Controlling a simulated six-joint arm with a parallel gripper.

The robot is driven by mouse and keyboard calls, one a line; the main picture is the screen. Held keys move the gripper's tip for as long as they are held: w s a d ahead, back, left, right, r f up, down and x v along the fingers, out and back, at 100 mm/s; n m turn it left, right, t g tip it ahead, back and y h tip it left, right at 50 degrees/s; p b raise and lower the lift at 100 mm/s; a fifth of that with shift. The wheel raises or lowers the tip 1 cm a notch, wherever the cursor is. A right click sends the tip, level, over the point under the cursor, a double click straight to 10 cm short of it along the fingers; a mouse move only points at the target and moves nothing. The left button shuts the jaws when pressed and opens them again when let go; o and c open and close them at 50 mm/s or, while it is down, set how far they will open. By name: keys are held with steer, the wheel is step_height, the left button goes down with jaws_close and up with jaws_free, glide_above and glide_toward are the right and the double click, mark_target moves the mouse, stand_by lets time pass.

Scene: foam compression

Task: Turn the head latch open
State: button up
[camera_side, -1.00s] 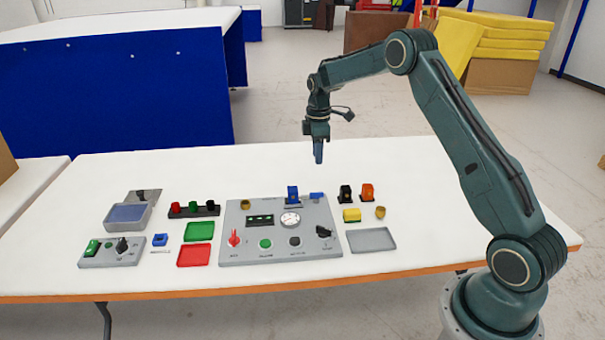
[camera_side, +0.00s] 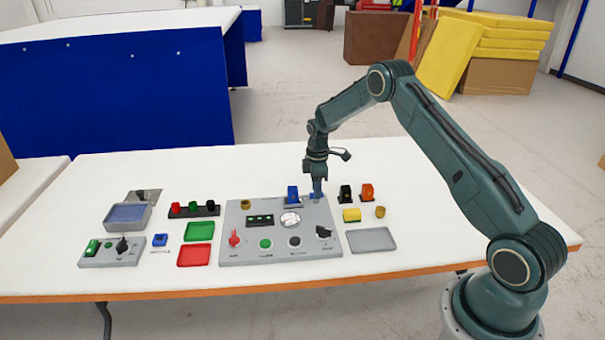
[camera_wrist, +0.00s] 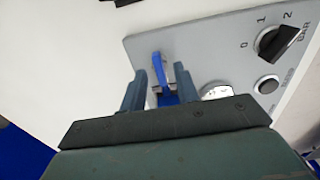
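The head latch is a small blue lever on the back right of the grey panel. It shows between my fingers in the wrist view (camera_wrist: 159,68). In the side view my gripper (camera_side: 317,194) covers most of it. My gripper in the wrist view (camera_wrist: 160,70) is open, with one finger on each side of the blue lever. A gap seems to show between lever and fingers; contact is hard to tell. The blue press head (camera_side: 292,194) stands just left of my gripper in the side view.
The grey panel (camera_side: 272,225) carries a round gauge (camera_side: 290,219), a red knob (camera_side: 234,239), a black selector knob (camera_side: 323,232) and buttons. A grey tray (camera_side: 371,239) lies at the front right. The back of the table is clear.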

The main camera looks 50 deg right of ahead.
steer(key=shift+f, duration=0.4)
jaws_close()
